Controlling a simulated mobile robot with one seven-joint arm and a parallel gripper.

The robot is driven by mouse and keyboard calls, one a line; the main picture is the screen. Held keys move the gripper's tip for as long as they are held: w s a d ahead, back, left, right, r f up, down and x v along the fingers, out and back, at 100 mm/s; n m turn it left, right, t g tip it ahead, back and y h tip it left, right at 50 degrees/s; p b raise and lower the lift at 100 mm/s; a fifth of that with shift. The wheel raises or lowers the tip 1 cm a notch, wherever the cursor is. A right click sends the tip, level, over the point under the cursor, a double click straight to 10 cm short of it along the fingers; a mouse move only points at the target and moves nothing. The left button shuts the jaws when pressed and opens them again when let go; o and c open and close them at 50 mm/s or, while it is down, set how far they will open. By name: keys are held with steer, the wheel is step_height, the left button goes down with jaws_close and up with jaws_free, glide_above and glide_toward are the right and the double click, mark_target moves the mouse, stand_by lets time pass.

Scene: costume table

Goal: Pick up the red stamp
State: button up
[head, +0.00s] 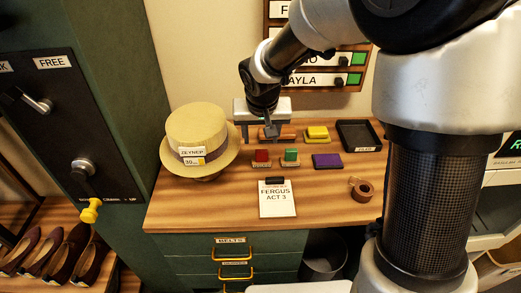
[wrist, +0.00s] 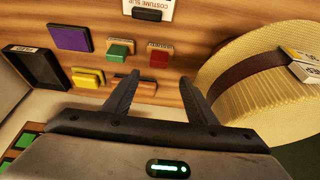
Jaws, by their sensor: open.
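The red stamp (head: 262,155) stands on the wooden table between the straw hat and the green stamp (head: 291,155). In the wrist view the red stamp (wrist: 159,57) shows just beyond the gap between my fingertips, with nothing gripping it. My gripper (head: 271,130) is open and empty. In the head view it hangs over the back of the table, behind the red stamp. In the wrist view both fingers of my gripper (wrist: 160,80) are spread wide. The green stamp (wrist: 118,52) is close beside the red one.
The straw hat (head: 198,130) stands at the table's left. A yellow block (head: 317,132), purple block (head: 327,161) and black tray (head: 359,135) are to the right. An orange-brown block (wrist: 147,86) is near my fingers.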

mark_target(261, 151)
steer(key=x, duration=0.4)
steer(key=shift+f, duration=0.1)
steer(key=x, duration=0.2)
steer(key=b+x, duration=0.1)
steer(key=x, duration=0.2)
steer(key=shift+s+d+f, duration=0.15)
steer(key=shift+s+f, duration=0.05)
steer(key=shift+f, duration=0.05)
steer(key=c, duration=1.2)
steer(key=shift+r, duration=0.1)
step_height(261, 151, up, 10)
steer(key=shift+p, duration=0.85)
